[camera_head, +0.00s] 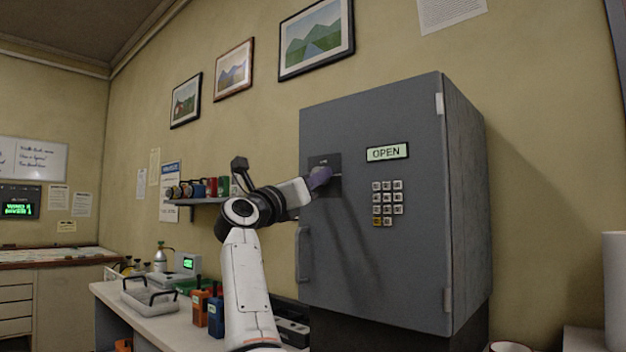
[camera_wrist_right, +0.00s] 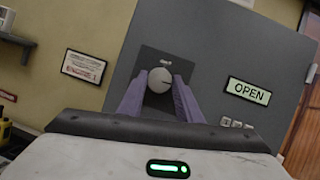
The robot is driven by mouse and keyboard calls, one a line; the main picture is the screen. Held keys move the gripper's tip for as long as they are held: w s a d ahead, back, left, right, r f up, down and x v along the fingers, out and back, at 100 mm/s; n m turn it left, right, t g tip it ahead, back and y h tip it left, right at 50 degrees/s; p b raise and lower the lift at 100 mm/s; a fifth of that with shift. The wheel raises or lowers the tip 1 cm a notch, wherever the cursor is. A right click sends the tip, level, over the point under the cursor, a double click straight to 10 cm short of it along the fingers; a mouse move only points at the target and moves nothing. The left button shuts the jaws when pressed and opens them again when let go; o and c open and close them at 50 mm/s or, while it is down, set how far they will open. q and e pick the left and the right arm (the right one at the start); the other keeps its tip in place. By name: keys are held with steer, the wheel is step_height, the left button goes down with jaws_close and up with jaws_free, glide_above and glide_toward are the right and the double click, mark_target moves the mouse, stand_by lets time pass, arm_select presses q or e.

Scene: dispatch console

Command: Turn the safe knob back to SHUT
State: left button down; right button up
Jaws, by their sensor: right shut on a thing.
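The grey safe (camera_head: 375,240) stands against the wall with its door closed. Its display (camera_head: 387,152) reads OPEN, and the same display (camera_wrist_right: 248,91) shows in the right wrist view. The round pale knob (camera_wrist_right: 160,79) sits on a dark square plate (camera_head: 325,160) left of the display. My right gripper (camera_head: 320,178) reaches the knob, and in the wrist view its purple fingers (camera_wrist_right: 160,88) are shut on the knob, one on each side. In the head view the fingers mostly hide the knob. My left gripper is not in view.
A keypad (camera_head: 387,203) lies below the display and a door handle (camera_head: 302,252) is at the safe's left edge. A shelf (camera_head: 200,201) with several small items is behind my arm. A bench (camera_head: 150,310) with a tray and radios is at the left.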

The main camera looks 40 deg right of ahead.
steer(key=shift+n, duration=0.3)
arm_select(q)
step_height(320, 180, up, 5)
steer(key=p, duration=0.6)
steer(key=shift+p, duration=0.4)
arm_select(e)
steer(key=n+t+y, duration=0.1)
steer(key=n+y, duration=0.1)
steer(key=n, duration=0.4)
steer(key=n+y, duration=0.2)
steer(key=n, duration=0.5)
steer(key=r+n+t+y, duration=0.1)
steer(key=n+y, duration=0.2)
steer(key=n, duration=0.3)
steer(key=shift+s+r+n+t, duration=0.1)
steer(key=shift+s+n+t, duration=0.1)
steer(key=shift+n+t, duration=0.1)
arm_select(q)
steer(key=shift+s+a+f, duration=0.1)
arm_select(e)
steer(key=o, duration=1)
steer(key=shift+o, duration=0.2)
